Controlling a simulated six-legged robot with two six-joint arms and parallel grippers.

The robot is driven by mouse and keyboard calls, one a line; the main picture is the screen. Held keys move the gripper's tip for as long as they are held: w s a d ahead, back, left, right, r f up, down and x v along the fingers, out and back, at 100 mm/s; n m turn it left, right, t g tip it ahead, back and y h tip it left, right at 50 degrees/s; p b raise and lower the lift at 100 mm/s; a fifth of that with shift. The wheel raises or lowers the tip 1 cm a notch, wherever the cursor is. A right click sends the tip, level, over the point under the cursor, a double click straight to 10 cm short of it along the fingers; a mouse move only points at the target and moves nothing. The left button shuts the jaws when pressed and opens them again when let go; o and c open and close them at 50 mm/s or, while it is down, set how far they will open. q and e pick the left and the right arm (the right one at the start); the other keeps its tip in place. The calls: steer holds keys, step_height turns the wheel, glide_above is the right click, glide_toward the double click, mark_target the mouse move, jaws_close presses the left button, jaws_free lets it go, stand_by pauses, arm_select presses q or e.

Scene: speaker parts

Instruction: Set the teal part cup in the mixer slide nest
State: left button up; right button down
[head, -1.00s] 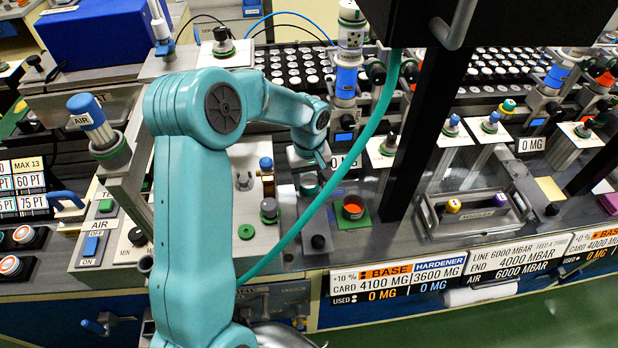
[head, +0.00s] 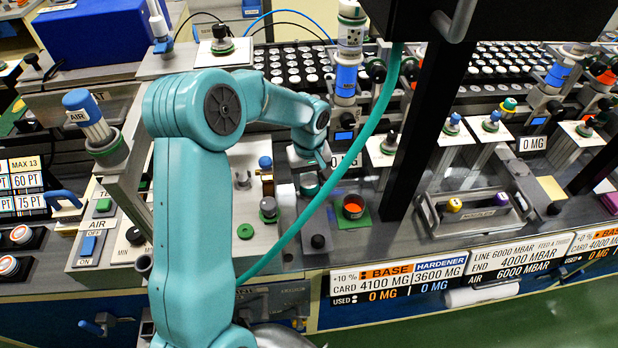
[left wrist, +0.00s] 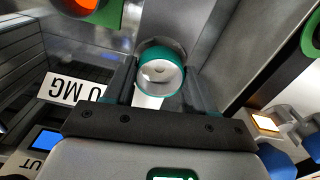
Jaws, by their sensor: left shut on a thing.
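The teal part cup (left wrist: 160,52) shows in the left wrist view as a teal ring with a pale inside, between the two dark fingers of my left gripper (left wrist: 162,78). The gripper is shut on it. In the head view my left gripper (head: 309,173) points down over the grey bench, with a little of the teal cup (head: 310,188) showing beneath it. Bare grey metal lies around the cup in the wrist view. I cannot make out the mixer slide nest for sure, nor whether the cup touches what is below. My right gripper is not in view.
A dark cup with orange inside (head: 352,207) stands on a green square right of the gripper. A black knob (head: 318,241) stands in front. A teal hose (head: 330,195) crosses the view.

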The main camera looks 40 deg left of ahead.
arm_select(q)
steer(key=shift+f+b, duration=0.3)
steer(key=shift+f, duration=0.1)
steer(key=o, duration=1.3)
steer(key=shift+c, duration=0.2)
step_height(320, 180, up, 16)
steer(key=b, duration=0.1)
steer(key=shift+r, duration=0.2)
